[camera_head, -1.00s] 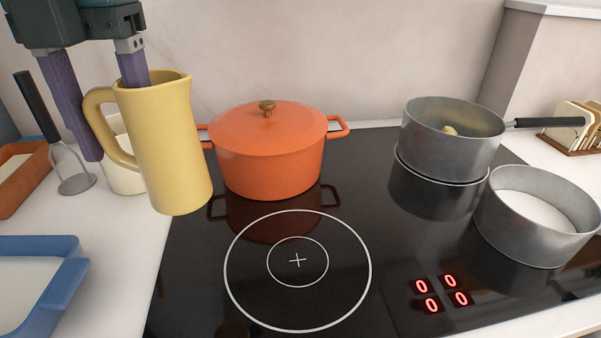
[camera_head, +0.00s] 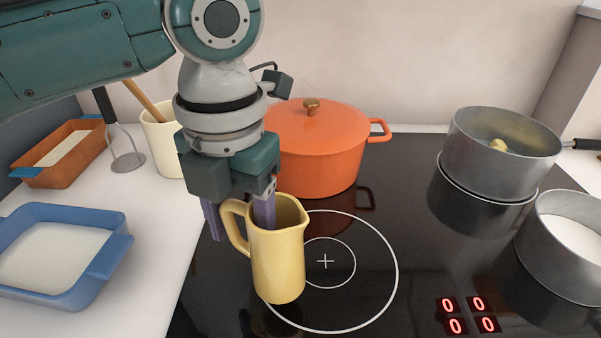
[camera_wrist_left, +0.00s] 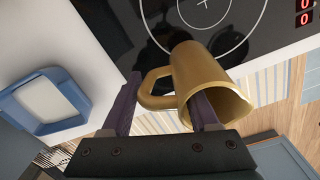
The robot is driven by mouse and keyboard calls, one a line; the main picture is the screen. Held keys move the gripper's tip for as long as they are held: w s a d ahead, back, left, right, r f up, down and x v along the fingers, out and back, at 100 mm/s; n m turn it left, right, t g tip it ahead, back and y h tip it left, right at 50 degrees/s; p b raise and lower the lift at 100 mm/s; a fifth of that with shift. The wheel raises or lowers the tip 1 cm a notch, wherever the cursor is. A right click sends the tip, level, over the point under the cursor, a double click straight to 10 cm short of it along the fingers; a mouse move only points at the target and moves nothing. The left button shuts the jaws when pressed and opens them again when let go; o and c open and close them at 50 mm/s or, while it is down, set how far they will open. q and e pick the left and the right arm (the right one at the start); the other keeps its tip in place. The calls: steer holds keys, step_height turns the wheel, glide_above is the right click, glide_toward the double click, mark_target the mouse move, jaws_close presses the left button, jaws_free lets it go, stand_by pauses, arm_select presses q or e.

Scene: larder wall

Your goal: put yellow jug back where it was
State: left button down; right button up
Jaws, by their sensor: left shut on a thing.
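The yellow jug (camera_head: 279,262) is upright in the head view, over the left front part of the black hob. My left gripper (camera_head: 238,215) is shut on the jug's wall on its handle side, with one purple finger inside the mouth and the other outside by the handle. The jug also shows in the left wrist view (camera_wrist_left: 192,75), with the fingers (camera_wrist_left: 165,108) on either side of its wall. A dark reflection shows below the jug; I cannot tell surely whether its base touches the glass. My right gripper is out of view.
An orange lidded pot (camera_head: 318,150) stands behind the jug. Grey pans (camera_head: 490,155) (camera_head: 555,260) stand at the right of the hob (camera_head: 415,225). A blue dish (camera_head: 115,258), a brown dish (camera_head: 55,175) and a cream container (camera_head: 160,145) are on the left counter.

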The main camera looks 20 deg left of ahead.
arm_select(q)
steer(key=shift+f, duration=2.3)
steer(key=shift+b, duration=0.3)
steer(key=shift+c, duration=0.7)
jaws_free()
steer(key=shift+f, duration=0.1)
